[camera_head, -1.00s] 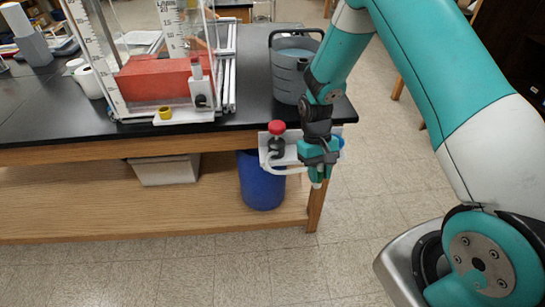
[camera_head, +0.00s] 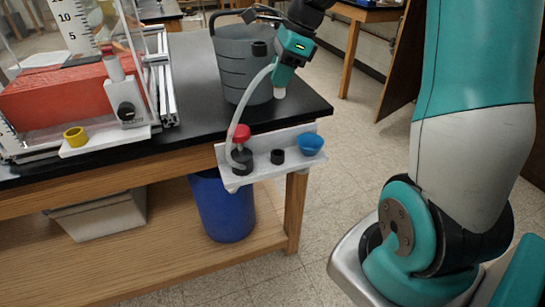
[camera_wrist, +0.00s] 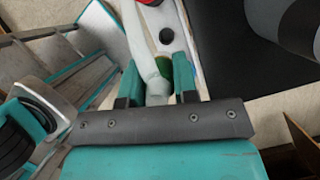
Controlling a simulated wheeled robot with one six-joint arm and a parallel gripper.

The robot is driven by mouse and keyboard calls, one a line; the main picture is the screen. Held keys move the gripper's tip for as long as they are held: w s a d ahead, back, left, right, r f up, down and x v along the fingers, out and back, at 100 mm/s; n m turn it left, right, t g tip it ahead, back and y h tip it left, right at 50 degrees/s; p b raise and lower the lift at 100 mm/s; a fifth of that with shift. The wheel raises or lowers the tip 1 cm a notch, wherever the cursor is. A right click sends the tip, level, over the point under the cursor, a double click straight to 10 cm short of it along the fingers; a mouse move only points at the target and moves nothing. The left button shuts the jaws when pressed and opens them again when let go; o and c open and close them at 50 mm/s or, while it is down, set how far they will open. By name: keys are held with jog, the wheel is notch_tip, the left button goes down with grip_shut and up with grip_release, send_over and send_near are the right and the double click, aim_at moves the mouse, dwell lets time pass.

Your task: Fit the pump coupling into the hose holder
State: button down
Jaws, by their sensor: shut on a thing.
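My gripper (camera_head: 282,84) is shut on the pump coupling, a pale hose end (camera_head: 279,93). It holds it above the table's right corner, at the right side of the grey bucket. In the wrist view the teal fingers (camera_wrist: 157,82) clamp the pale hose end (camera_wrist: 157,92). A pale hose (camera_head: 250,95) arcs from the red-capped pump bottle (camera_head: 241,150) up to my gripper. A short black cylinder (camera_head: 259,48) shows at the bucket; it looks like the hose holder, and is apart from the coupling. It also seems to show in the wrist view (camera_wrist: 300,25).
The grey bucket (camera_head: 235,75) stands on the black table (camera_head: 190,75). A clear tank with a red block (camera_head: 60,100) stands left.

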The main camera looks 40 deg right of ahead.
notch_tip(320, 180, down, 19)
jog(key=shift+f+b, duration=0.15)
jog(key=shift+b, duration=1.05)
jog(key=c, duration=0.9)
grip_release()
